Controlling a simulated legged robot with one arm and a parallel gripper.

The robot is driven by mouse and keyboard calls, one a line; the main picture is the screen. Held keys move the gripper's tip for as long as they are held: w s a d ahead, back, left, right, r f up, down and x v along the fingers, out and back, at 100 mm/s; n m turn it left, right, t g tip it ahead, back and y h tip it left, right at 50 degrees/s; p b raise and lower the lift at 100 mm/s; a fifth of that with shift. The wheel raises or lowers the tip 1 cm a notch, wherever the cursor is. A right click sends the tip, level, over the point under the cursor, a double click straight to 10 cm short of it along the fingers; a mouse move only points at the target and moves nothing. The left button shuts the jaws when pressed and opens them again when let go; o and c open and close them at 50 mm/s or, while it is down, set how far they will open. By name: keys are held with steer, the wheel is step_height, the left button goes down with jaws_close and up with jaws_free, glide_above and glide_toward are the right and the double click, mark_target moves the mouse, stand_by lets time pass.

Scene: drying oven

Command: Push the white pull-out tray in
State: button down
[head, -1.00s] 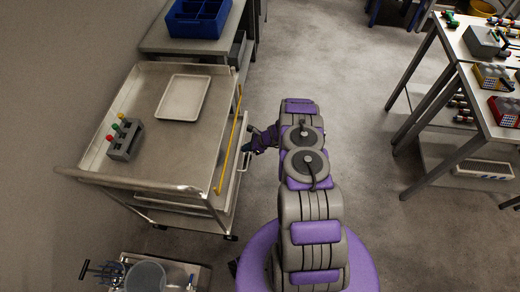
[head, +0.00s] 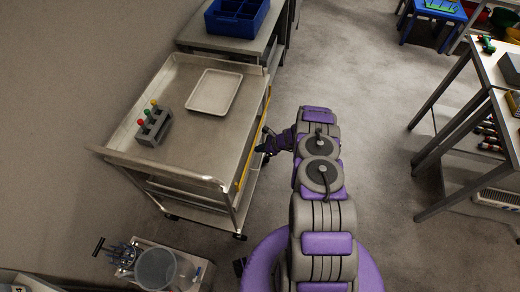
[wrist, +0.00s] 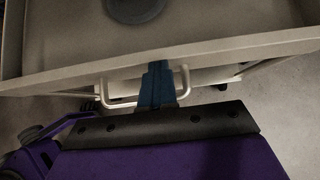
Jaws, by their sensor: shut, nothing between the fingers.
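In the wrist view the white pull-out tray (wrist: 230,47) spans the upper part, its front rim running edge to edge. A pale U-shaped handle (wrist: 120,103) shows just below the rim. My gripper (wrist: 157,66) has its blue fingers shut and empty, the tips at the tray's front within the handle's span; I cannot tell whether they touch. In the head view my gripper (head: 262,150) is at the right side of the steel cart (head: 205,135). The tray there is mostly hidden under the cart top and behind my gripper.
The cart top holds a shallow white tray (head: 214,92) and a grey rack with coloured-topped items (head: 153,128). A yellow bar (head: 243,175) runs along the cart's right side. A dark round object (wrist: 133,8) sits inside the pull-out tray. Open floor (head: 370,130) lies to the right.

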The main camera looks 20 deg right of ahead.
steer(key=s+d+f+p+v, duration=0.1)
steer(key=d+f+p+v, duration=0.1)
steer(key=v, duration=1)
steer(key=shift+s+d+r, duration=0.15)
steer(key=shift+s+r, duration=0.05)
steer(key=shift+s, duration=0.1)
